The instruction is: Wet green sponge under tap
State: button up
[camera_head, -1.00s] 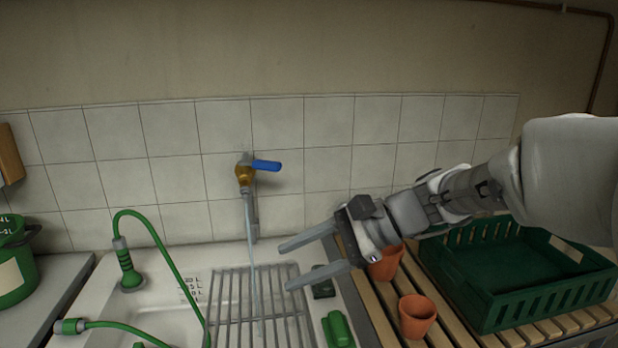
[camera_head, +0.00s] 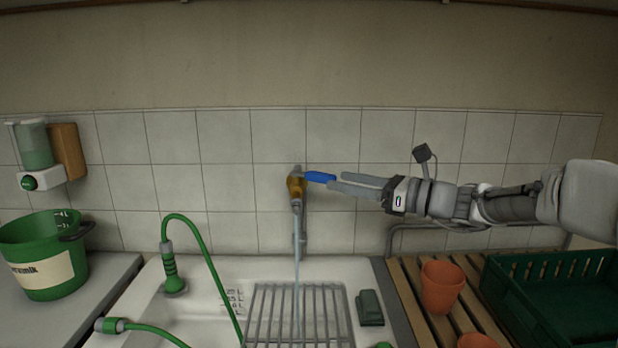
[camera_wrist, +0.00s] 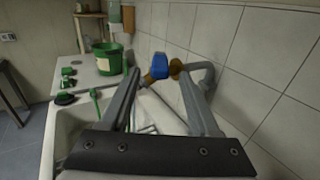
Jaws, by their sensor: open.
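The brass tap (camera_head: 296,187) with a blue lever (camera_head: 319,177) is on the tiled wall, and a stream of water (camera_head: 297,240) falls from it into the sink. My gripper (camera_head: 336,184) is open and level, its fingertips close to the lever's right end. In the wrist view the blue lever (camera_wrist: 160,66) shows between and beyond the open fingers; I cannot tell whether they touch it. A dark green sponge-like block (camera_head: 370,307) lies on the sink's right ledge, away from my gripper. A brighter green item (camera_head: 384,345) is cut off at the bottom edge.
A metal grid (camera_head: 335,313) spans the sink (camera_head: 215,270). A green hose (camera_head: 205,250) arches at the left. Terracotta pots (camera_head: 441,287) and a green crate (camera_head: 560,317) stand on the right slats. A green bucket (camera_head: 45,277) stands left.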

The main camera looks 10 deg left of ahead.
aim_at(309, 171)
jog(key=x, duration=0.9)
grip_shut()
dwell(1.2)
